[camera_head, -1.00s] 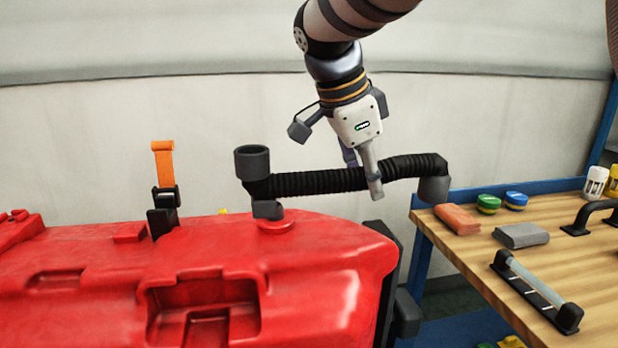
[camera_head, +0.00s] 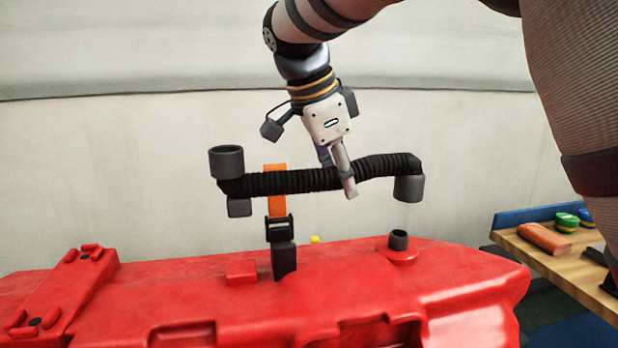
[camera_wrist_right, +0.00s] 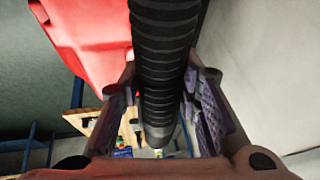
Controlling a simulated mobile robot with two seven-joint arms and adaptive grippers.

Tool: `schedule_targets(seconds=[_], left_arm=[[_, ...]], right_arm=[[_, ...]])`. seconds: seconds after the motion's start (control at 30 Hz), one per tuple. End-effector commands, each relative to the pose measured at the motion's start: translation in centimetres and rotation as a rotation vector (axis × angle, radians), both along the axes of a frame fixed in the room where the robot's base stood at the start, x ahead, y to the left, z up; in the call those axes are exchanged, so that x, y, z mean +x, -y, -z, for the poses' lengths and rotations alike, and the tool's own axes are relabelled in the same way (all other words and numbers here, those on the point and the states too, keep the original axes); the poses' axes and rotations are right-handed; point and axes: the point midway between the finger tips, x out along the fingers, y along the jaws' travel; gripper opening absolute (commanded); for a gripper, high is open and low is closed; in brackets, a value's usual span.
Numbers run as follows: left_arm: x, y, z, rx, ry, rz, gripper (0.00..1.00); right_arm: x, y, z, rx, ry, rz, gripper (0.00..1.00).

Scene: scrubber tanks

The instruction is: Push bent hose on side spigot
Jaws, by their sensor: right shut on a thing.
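The black ribbed bent hose (camera_head: 290,182) hangs level above the red tank in the head view. Its right end has a grey cuff (camera_head: 408,189) facing down; its left end has a wide grey cuff (camera_head: 227,162) facing up and a smaller grey piece below. My right gripper (camera_head: 349,185) is shut on the hose right of its middle. In the right wrist view the hose (camera_wrist_right: 163,60) runs between the fingers. The dark spigot (camera_head: 398,240) stands upright on a round red boss. In the picture, the right cuff is above it, apart from it. My left gripper is out of view.
The red tank (camera_head: 230,310) fills the lower head view. An orange strap with a black buckle (camera_head: 279,230) stands behind the hose. A wooden workbench (camera_head: 568,262) with a brick-coloured block (camera_head: 544,238) and round pieces is at the right. The wall behind is plain.

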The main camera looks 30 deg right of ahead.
Motion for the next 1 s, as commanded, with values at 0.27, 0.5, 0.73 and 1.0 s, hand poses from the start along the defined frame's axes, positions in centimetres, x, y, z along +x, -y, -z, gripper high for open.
schedule_targets(seconds=[0.27,0.5,0.73,1.0], left_arm=[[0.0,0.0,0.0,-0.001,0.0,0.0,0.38],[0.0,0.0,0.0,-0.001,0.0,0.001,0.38],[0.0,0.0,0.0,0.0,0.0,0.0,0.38],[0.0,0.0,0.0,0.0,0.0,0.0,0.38]], right_arm=[[-0.1,0.2,1.0,0.0,-0.001,0.007,0.0],[-0.1,0.2,3.8,0.0,-0.001,0.005,0.0],[-0.1,0.2,4.9,0.0,0.001,0.006,0.0],[-0.1,0.2,4.9,0.0,0.001,0.006,0.0]])
